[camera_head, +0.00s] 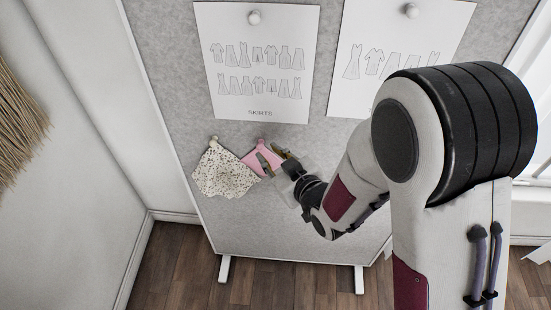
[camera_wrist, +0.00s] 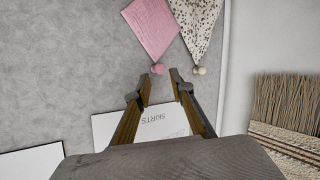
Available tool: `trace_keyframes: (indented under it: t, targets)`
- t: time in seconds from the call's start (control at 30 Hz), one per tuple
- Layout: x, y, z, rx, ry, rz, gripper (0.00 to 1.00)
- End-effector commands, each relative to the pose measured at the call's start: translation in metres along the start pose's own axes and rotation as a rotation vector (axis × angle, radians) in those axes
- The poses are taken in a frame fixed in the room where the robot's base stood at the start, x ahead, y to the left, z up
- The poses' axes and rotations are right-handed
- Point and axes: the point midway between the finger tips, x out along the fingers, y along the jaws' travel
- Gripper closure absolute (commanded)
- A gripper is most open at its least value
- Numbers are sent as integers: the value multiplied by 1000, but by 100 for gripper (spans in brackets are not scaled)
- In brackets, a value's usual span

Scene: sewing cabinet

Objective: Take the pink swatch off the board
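The pink swatch (camera_head: 263,158) hangs on the grey board (camera_head: 165,50) by a pink pin (camera_head: 262,141), partly hidden behind my gripper in the head view. The swatch also shows in the wrist view (camera_wrist: 152,27), with its pin (camera_wrist: 157,69) just beyond my fingertips. My gripper (camera_wrist: 164,78) is open and empty. In the head view my gripper (camera_head: 272,159) is in front of the swatch's right part. The fingertips look near the pin; I cannot tell whether they touch the board or cloth.
A speckled cloth (camera_head: 223,171) hangs by a pale pin (camera_head: 214,139) close beside the pink swatch. A skirts sheet (camera_head: 257,100) and a second drawing sheet (camera_head: 365,35) are pinned above. A straw broom (camera_head: 18,110) is at the left wall. The lower board is bare.

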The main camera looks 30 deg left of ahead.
Motion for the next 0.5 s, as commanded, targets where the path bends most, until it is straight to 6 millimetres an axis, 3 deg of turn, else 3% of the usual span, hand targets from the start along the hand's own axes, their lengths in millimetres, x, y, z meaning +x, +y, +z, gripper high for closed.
trace_keyframes:
  t: [0.23, 0.5]
  targets:
    - [26, -1, 0, -1, 0, -1, 77]
    - [37, 0, 0, 0, -1, 0, 77]
